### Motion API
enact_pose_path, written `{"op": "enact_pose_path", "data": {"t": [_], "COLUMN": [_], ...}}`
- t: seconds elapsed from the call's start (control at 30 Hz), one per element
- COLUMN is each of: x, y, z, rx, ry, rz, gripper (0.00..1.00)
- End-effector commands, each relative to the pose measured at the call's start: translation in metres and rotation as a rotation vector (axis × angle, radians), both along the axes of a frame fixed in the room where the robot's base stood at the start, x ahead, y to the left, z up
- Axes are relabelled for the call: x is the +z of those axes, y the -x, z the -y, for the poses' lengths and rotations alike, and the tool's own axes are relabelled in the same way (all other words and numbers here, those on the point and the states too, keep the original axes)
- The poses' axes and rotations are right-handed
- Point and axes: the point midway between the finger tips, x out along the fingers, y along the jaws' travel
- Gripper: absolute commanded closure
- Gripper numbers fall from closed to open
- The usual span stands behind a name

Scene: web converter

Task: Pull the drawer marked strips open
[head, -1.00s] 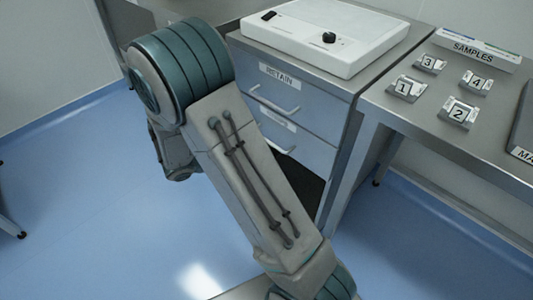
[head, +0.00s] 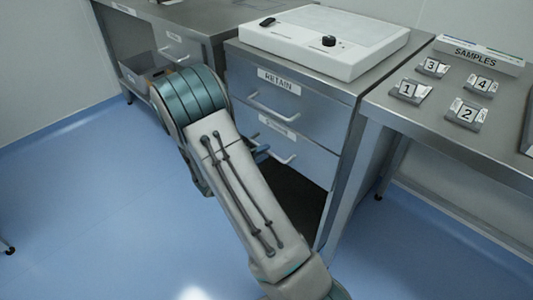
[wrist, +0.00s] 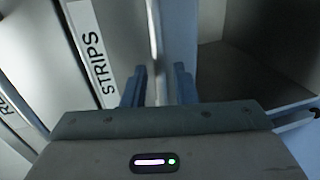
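The strips drawer (head: 308,152) is the lower of two grey-blue drawers in the cabinet. It looks shut, and its label is too blurred to read in the head view. In the wrist view its STRIPS label (wrist: 92,50) reads clearly, turned sideways. A pale bar, apparently its handle (wrist: 153,45), runs beside the label. My gripper (wrist: 159,86) is open, with its two blue fingers apart at the drawer front and the bar appearing between them. I cannot tell whether they touch it. In the head view my arm hides most of my gripper, and the handle (head: 285,160) shows beside the blue fingertips.
The RETAIN drawer (head: 313,107) is above, with its own handle. An open dark recess (head: 297,190) lies below the strips drawer. A white device (head: 325,42) stands on top. A bench (head: 440,115) with numbered holders is on the right. The blue floor at left is clear.

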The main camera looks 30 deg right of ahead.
Motion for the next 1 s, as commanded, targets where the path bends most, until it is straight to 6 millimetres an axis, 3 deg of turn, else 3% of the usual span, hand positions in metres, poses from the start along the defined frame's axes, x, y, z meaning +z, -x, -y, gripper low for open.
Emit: {"op": "enact_pose_path", "data": {"t": [0.2, 0.53, 0.63, 1.0], "x": [-0.005, -0.005, -0.005, -0.006], "y": [-0.007, -0.009, -0.009, -0.006], "z": [0.021, 0.024, 0.024, 0.015], "rx": [0.000, 0.000, 0.000, 0.003], "ry": [0.000, 0.000, 0.000, -0.001], "rz": [0.000, 0.000, 0.000, -0.001], "gripper": [0.74, 0.74, 0.99, 1.00]}}
